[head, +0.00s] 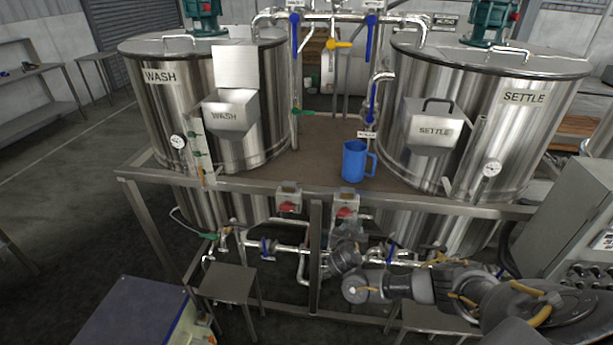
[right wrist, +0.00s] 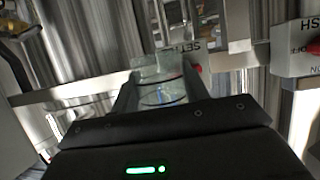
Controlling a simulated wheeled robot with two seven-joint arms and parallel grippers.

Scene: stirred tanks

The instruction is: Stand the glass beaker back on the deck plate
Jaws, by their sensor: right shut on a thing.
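My right gripper (right wrist: 158,84) is shut on the clear glass beaker (right wrist: 162,90), which shows between its two dark fingers in the right wrist view. In the head view my right arm comes in from the right, and my right gripper (head: 347,240) is low in front of the frame's front rail, below the deck level. The beaker is too faint there to make out, and its tilt is unclear. The brown deck plate (head: 318,150) lies between the two steel tanks. My left gripper is not in view.
A blue jug (head: 354,162) stands on the deck near its front right. The WASH tank (head: 255,130) and SETTLE tank (head: 470,130) flank the deck. Pipes with blue-handled valves (head: 371,100) rise at its back. The deck's middle is clear.

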